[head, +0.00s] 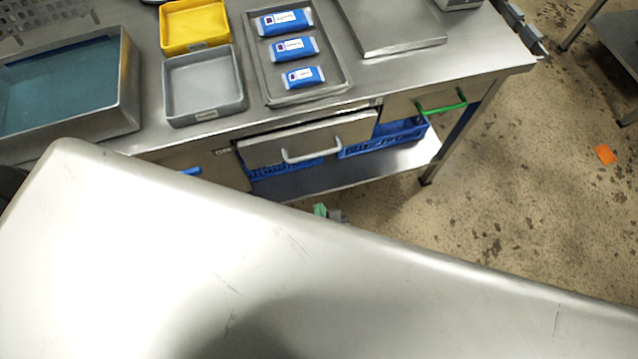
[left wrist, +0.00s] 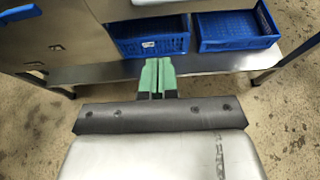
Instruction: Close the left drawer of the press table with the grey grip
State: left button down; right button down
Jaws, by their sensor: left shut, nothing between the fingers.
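The drawer with the grey grip (head: 308,138) is in the middle of the press table's front in the head view. Its front stands forward of the table edge, with a dark gap above it, so it is partly open. The grey grip (head: 298,158) is a pale bar on that front. My left gripper (head: 328,212) shows only its green tips in the head view, below and in front of the drawer, apart from it. In the left wrist view the left gripper (left wrist: 157,78) has its green fingers together, with nothing between them. My right gripper is not in view.
A drawer with a green grip (head: 441,104) is to the right; a blue grip (head: 190,171) is to the left. Blue crates (left wrist: 238,30) stand on the lower shelf (left wrist: 100,72). A large pale part of my body hides the foreground.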

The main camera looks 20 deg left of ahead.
pick_arm(q)
send_near(297, 147)
notch_tip(297, 147, down, 4)
jog(key=shift+w+a+r+p, duration=0.25)
jog(key=shift+w+p, duration=0.2)
jog(key=shift+w, duration=0.05)
jog(key=shift+w+a+r+p, duration=0.25)
jog(key=shift+w+a+p, duration=0.05)
jog(key=shift+w+p, duration=0.2)
jog(key=w+a, duration=0.1)
jog(key=w, duration=0.1)
jog(key=w+a, duration=0.2)
jog(key=shift+w, duration=0.1)
jog(key=shift+r, duration=0.15)
